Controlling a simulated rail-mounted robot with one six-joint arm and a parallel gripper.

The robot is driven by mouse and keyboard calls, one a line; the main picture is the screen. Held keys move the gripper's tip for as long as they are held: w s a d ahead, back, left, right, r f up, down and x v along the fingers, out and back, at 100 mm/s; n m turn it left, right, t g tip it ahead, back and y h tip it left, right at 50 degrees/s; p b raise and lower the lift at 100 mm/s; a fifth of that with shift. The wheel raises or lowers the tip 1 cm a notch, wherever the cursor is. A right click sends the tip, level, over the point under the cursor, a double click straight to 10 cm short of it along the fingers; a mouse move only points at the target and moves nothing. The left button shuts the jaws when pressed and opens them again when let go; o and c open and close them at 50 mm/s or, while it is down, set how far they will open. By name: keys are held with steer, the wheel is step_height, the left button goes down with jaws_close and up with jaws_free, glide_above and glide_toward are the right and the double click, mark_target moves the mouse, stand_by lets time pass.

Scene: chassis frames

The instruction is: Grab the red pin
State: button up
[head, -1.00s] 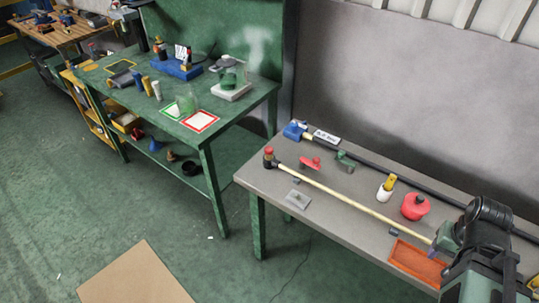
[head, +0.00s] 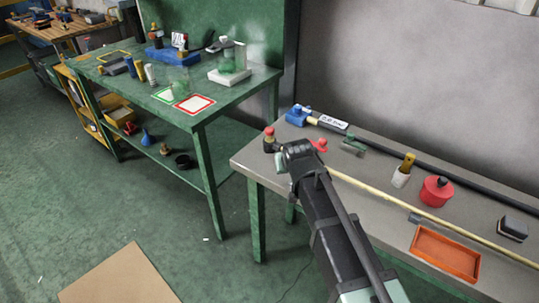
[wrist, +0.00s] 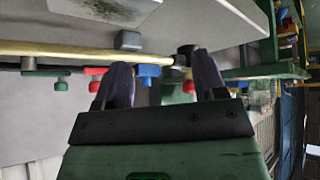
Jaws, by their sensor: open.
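A small red piece with a round knob (head: 320,144), which looks like the red pin, lies on the grey bench, partly hidden behind my gripper in the head view. In the wrist view, which is upside down, its red part (wrist: 94,72) shows beside the left finger, outside the jaws. A red-capped post (head: 269,131) stands near the bench's left end; in the wrist view its red cap (wrist: 188,87) shows beyond the gap between my fingers. My gripper (head: 285,157) is open and empty at the bench's left front edge; the wrist view shows both fingers (wrist: 162,78) apart.
A long pale rod (head: 400,200) runs along the bench (head: 385,228). A blue clamp (head: 297,117), green part (head: 352,145), yellow-and-white bottle (head: 403,170), red pot (head: 436,191) and orange tray (head: 446,254) are around it. A green table (head: 240,100) stands to the left.

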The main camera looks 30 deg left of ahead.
mark_target(269, 129)
steer(key=a, duration=0.2)
steer(key=w+a+r+t+y, duration=0.1)
steer(key=a, duration=0.1)
steer(key=w+a+y, duration=0.1)
steer(key=a, duration=0.2)
steer(key=shift+a+r+t, duration=0.1)
steer(key=shift+r+t, duration=0.2)
steer(key=w+a, duration=0.1)
steer(key=w+a+t+y+b, duration=0.1)
steer(key=w+a, duration=0.1)
steer(key=w+a+y+b, duration=0.1)
steer(key=w, duration=0.1)
steer(key=shift+a+r, duration=0.2)
steer(key=shift+r, duration=0.1)
steer(key=shift+w+a, duration=0.15)
steer(key=shift+w, duration=0.1)
steer(key=b+x, duration=0.2)
steer(key=x, duration=0.3)
steer(key=shift+w+r, duration=0.1)
steer(key=shift+w, duration=0.1)
steer(key=shift+r, duration=0.15)
steer(key=c, duration=1.1)
steer(key=shift+o, duration=0.2)
